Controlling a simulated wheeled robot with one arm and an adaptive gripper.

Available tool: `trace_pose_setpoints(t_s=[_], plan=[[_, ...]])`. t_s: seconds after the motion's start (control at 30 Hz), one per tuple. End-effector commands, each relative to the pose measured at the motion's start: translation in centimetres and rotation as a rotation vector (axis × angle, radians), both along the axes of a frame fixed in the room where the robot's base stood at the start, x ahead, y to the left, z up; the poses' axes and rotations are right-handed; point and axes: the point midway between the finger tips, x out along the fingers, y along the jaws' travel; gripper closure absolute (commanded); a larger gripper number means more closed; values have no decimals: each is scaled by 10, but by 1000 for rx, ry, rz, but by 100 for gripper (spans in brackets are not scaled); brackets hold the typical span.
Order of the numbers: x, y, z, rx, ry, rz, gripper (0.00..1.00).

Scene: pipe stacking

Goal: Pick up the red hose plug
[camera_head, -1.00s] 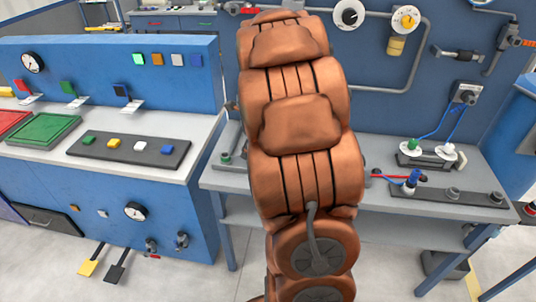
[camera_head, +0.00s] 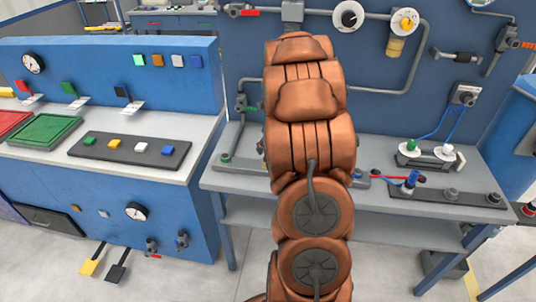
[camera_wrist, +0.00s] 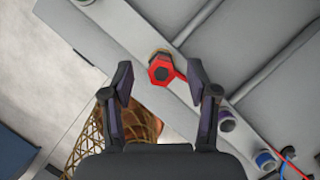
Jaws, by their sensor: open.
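In the wrist view, a red hexagonal piece (camera_wrist: 161,70) with a dark centre and a short red arm to its right sits on a pale grey strip; it looks like the red hose plug. My gripper (camera_wrist: 159,66) is open, with one finger to the left of the red piece and one to the right in the picture. The fingers look apart from it, and nothing is between them in their grip. How far below the fingertips it lies is hard to tell. In the head view my arm hides this spot and my gripper.
Along the same strip are a grey fitting (camera_wrist: 226,121) and a blue-banded one (camera_wrist: 265,160). In the head view the grey workbench (camera_head: 390,150) carries a blue fitting (camera_head: 411,178) and white-disc connectors (camera_head: 445,148). A blue console (camera_head: 60,75) stands left.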

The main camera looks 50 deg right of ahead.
Motion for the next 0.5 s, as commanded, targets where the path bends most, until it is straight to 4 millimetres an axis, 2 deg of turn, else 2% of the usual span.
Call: trace_pose_setpoints(t_s=[0.3, 0.5], plan=[[12, -2, -29, 3, 3, 2, 41], [15, -4, -38, -2, 1, 0, 41]])
